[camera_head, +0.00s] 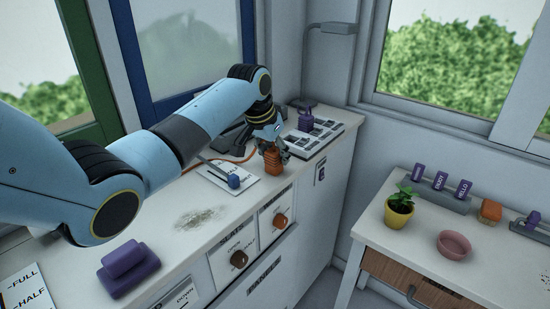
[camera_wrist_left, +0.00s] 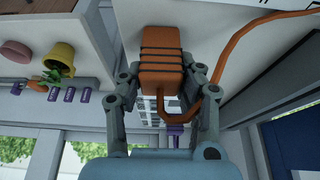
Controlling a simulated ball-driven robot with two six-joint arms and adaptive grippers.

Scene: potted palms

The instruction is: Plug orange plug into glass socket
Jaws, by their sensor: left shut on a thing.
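The orange plug (camera_head: 273,162) is a ribbed block held by my left gripper (camera_head: 271,144), over the counter near its front edge. In the left wrist view, the fingers of my left gripper (camera_wrist_left: 162,78) are shut on both sides of the orange plug (camera_wrist_left: 160,55). Its orange cord (camera_wrist_left: 226,50) loops from the plug toward the upper right. A panel with dark and pale cells (camera_head: 318,134) lies just right of the plug, apart from it. I cannot make out which part is the glass socket. My right gripper is not in view.
A purple knob-like object (camera_head: 305,120) stands at the panel's back. A purple block (camera_head: 128,267) is at the near left. A separate table (camera_head: 408,248) holds a yellow plant pot (camera_head: 398,214) and pink bowl (camera_head: 453,245).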

